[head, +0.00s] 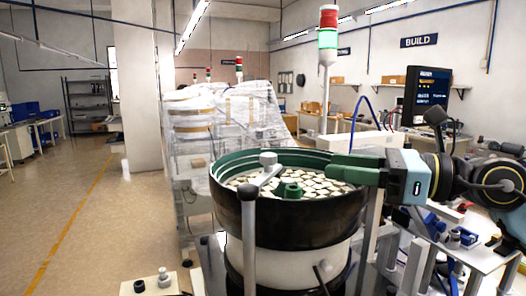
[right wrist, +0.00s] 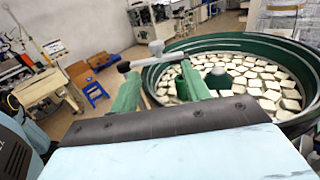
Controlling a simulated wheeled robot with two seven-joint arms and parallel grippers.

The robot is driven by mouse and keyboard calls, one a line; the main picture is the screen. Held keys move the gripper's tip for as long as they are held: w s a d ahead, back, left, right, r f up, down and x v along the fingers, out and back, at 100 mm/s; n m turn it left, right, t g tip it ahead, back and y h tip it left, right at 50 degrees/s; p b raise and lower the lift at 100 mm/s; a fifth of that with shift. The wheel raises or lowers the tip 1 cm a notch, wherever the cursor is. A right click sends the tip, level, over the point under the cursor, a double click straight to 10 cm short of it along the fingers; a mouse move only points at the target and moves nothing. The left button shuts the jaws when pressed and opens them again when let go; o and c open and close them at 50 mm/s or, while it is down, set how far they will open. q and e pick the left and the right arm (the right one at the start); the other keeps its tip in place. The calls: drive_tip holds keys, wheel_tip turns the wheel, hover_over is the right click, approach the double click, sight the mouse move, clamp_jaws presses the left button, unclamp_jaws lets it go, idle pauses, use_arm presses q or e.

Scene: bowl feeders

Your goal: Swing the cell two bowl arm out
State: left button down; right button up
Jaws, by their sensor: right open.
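The bowl feeder (head: 290,222) is a black drum with a green inner rim, full of pale flat parts. Its bowl arm (head: 262,180) is a grey bar on a post (head: 249,245) at the bowl's front left. The bar reaches inward over the bowl and ends in a grey knob (head: 268,158). In the right wrist view the bowl arm (right wrist: 140,61) and its knob (right wrist: 156,47) show beyond my fingertips. My right gripper (head: 332,166) is open and empty above the bowl's right side, fingers pointing left at the knob, apart from it. Its two green fingers also show in the wrist view (right wrist: 160,75). My left gripper is out of view.
A green hub (head: 288,190) stands in the bowl's middle. A signal tower (head: 327,45) and a monitor (head: 427,95) stand behind. Wrapped machines (head: 232,110) stand back left. A workbench with blue parts (head: 465,238) is at right. The floor at left is clear.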

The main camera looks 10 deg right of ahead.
sight(268, 154)
drive_tip(key=shift+w+a+r+p, duration=0.15)
drive_tip(key=shift+a+p, duration=0.15)
drive_tip(key=shift+a, duration=0.15)
drive_tip(key=shift+w+a+r+p, duration=0.15)
drive_tip(key=shift+a+p, duration=0.1)
drive_tip(key=shift+a, duration=0.2)
drive_tip(key=p+x, duration=0.1)
drive_tip(key=x, duration=0.2)
drive_tip(key=shift+a+p, duration=0.3)
drive_tip(key=shift+a, duration=0.05)
drive_tip(key=p+x, duration=0.2)
drive_tip(key=x, duration=0.4)
drive_tip(key=shift+w+a+f, duration=0.15)
drive_tip(key=shift+w+a, duration=0.05)
drive_tip(key=shift+w, duration=0.15)
drive_tip(key=shift+w+a, duration=0.1)
drive_tip(key=shift+a, duration=0.1)
drive_tip(key=shift+c, duration=0.5)
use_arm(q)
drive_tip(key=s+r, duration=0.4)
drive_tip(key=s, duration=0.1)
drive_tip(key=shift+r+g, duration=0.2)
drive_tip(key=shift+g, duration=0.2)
use_arm(e)
drive_tip(key=shift+f, duration=0.1)
clamp_jaws()
